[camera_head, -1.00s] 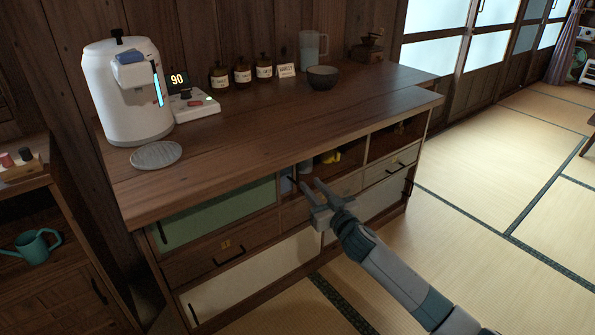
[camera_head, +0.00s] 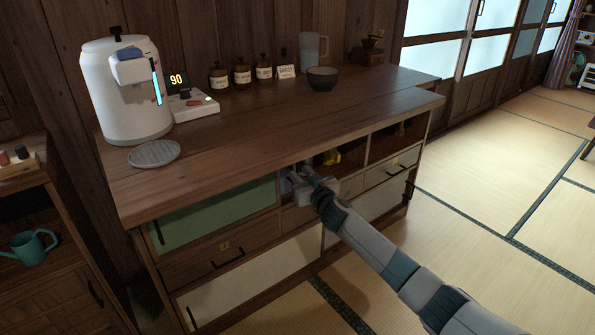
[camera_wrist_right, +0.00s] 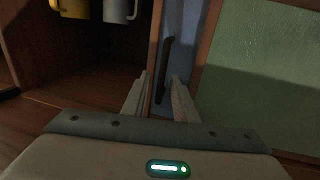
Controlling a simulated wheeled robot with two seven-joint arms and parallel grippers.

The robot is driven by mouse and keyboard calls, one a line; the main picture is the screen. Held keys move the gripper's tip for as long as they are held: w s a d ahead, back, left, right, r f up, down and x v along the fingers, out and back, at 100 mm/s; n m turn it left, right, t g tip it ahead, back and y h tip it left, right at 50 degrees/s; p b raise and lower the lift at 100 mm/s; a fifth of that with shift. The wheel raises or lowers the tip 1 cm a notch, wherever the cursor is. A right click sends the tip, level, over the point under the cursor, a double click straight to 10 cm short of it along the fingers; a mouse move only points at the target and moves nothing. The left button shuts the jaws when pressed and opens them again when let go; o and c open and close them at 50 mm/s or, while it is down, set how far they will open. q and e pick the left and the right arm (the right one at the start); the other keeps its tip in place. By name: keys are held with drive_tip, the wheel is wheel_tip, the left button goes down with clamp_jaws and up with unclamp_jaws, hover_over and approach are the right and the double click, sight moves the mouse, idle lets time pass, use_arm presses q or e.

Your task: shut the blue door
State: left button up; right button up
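The blue door (camera_wrist_right: 182,32) shows in the right wrist view as a narrow upright strip beside the green panel (camera_wrist_right: 262,75). A long dark handle (camera_wrist_right: 166,62) stands on it. My right gripper (camera_wrist_right: 160,92) is open, with one fingertip on each side of the handle's near end; I cannot tell whether either touches it. In the head view my right gripper (camera_head: 298,178) is at the cabinet front, just right of the green panel (camera_head: 220,212), and hides most of the blue door. The open compartment lies beside the blue door. My left gripper is not in view.
A yellow mug (camera_wrist_right: 72,8) and a grey mug (camera_wrist_right: 118,10) are in the open compartment. The cabinet top (camera_head: 250,130) overhangs my right gripper. Drawers (camera_head: 222,250) lie below. Tatami floor (camera_head: 480,190) is clear at right.

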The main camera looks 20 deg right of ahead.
clamp_jaws()
idle(1.4)
